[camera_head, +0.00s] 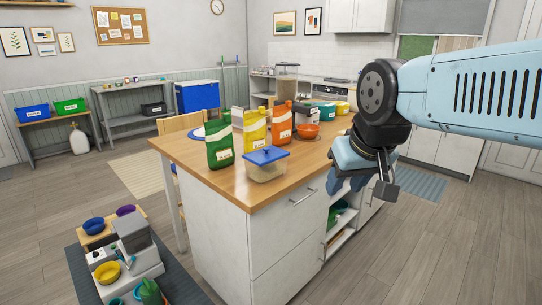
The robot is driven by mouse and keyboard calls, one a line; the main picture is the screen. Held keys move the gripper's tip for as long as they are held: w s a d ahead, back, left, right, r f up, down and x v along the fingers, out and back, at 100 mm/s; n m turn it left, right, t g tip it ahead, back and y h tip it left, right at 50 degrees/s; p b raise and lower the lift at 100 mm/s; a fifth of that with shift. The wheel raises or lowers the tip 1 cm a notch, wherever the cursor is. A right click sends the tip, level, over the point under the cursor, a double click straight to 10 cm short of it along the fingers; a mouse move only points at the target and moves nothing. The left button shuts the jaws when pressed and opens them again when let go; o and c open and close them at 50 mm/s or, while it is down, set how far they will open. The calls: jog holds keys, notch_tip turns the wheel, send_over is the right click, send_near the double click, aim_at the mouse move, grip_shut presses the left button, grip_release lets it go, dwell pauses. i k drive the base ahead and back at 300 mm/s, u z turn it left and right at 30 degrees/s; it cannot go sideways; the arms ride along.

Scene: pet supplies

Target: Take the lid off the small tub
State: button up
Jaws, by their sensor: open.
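A small clear tub (266,172) stands upright near the front corner of the wooden counter top. Its blue lid (266,156) sits on top of it. My gripper (366,186) hangs at the end of my light blue arm, right of the counter and clearly apart from the tub. It is open and I see nothing between its jaws. The wrist and jaws overlap in this view, so the far finger is partly hidden.
Green (219,140), yellow (250,128) and orange (281,122) packages stand close behind the tub. An orange bowl (307,130) is farther right on the counter (310,167). The counter's front right strip is bare. A low unit with bowls (108,272) is at lower left.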

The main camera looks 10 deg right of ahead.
aim_at(262, 157)
jog(key=u, duration=0.4)
jog(key=i, duration=1)
jog(key=z, duration=0.4)
